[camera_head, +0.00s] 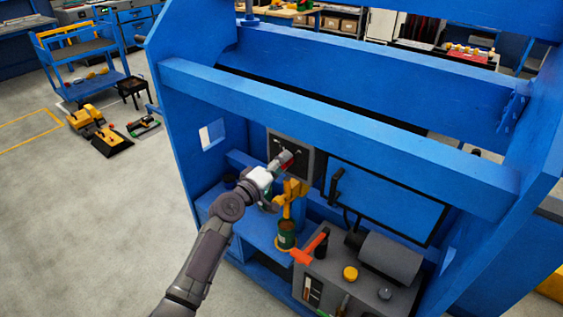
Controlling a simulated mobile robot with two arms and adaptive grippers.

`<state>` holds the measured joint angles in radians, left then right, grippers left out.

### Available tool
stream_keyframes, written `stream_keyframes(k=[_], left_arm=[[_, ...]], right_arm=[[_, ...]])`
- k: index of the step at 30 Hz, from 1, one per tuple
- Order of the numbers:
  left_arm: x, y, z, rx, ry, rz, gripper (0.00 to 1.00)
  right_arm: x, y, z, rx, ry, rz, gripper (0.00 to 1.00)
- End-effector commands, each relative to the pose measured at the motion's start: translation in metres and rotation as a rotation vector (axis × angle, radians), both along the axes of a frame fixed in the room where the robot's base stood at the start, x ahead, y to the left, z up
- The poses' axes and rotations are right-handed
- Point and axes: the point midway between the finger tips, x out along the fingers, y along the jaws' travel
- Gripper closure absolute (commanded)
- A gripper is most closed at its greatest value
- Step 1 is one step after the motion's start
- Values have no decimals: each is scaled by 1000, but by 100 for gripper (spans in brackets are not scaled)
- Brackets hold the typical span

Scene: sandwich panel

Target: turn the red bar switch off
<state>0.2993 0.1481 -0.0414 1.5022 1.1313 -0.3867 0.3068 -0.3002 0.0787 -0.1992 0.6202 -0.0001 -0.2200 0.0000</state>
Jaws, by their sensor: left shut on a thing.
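A dark grey switch panel (305,160) is mounted inside the blue frame. A small red bar (288,166) shows at its front, partly hidden by my gripper. My left gripper (281,163) reaches up from below, and its fingers are shut on the red bar at the panel. The bar's exact angle is hard to tell at this size. My right gripper is not in view.
A yellow upright fixture (291,197) stands close to the right of my left gripper. An orange-red lever (311,246) and a yellow knob (350,273) sit on a grey box below. A blue beam (340,125) crosses above the panel. Open floor (80,220) lies left.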

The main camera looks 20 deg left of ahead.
Motion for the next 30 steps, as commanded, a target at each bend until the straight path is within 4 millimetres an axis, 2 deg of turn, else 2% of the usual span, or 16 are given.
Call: stream_keyframes(k=[12,30], left_arm=[[0,0,1,-253,92,1,91],[0,1,0,-324,118,1,91]], right_arm=[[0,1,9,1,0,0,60],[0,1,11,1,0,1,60]])
